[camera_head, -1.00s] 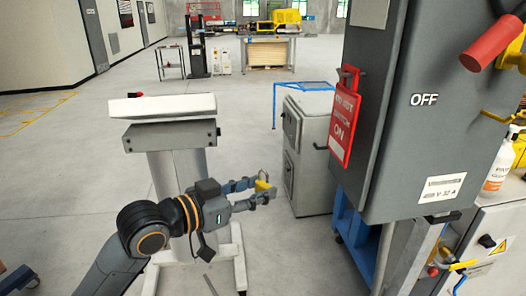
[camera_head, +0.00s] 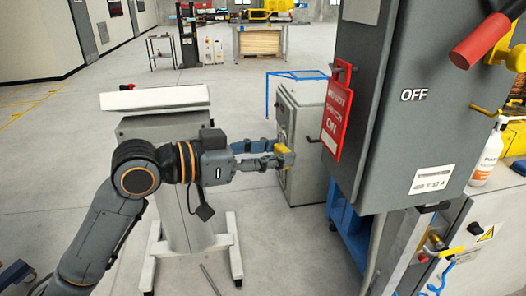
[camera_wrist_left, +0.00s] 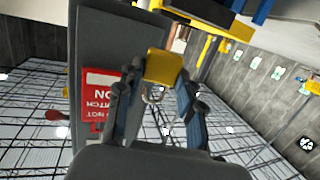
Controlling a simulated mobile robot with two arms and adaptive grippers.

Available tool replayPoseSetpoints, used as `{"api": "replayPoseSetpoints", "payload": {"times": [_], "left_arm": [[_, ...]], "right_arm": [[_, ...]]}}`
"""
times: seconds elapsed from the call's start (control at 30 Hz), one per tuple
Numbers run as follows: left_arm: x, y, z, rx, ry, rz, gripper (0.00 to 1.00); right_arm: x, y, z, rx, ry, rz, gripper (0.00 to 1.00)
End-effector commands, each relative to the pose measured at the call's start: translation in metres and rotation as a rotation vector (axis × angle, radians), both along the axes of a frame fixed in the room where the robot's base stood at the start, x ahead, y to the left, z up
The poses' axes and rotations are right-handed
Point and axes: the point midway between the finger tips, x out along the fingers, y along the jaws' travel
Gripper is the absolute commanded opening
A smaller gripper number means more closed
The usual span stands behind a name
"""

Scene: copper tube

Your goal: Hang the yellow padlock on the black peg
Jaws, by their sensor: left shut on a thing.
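The yellow padlock (camera_head: 285,155) is held between the fingertips of my left gripper (camera_head: 279,154), in front of the small grey cabinet. In the left wrist view the padlock (camera_wrist_left: 163,66) sits between the two fingers, its metal shackle pointing toward the palm. A small dark peg-like stub (camera_head: 313,139) sticks out at the left side of the big grey switch box (camera_head: 395,120); it looks like the black peg. The padlock is left of the stub and slightly lower, apart from it in the picture; depth is hard to judge. My right gripper is not in view.
A red lever handle (camera_head: 482,40) and a spray bottle (camera_head: 488,157) are at the right. A grey pedestal (camera_head: 165,150) stands behind my left arm. Floor between pedestal and small cabinet (camera_head: 303,120) is free.

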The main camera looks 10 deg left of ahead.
Motion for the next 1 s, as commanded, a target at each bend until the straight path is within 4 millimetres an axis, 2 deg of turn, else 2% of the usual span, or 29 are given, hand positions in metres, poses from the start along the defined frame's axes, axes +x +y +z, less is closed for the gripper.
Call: {"api": "replayPoseSetpoints", "payload": {"times": [0.4, 1.0], "left_arm": [[0.008, -0.025, -0.002, -0.001, 0.000, -0.001, 0.02], [0.018, -0.057, -0.009, 0.000, 0.001, 0.000, 0.02]], "right_arm": [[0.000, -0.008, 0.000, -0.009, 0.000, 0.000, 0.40], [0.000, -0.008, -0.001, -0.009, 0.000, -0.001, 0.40]]}}
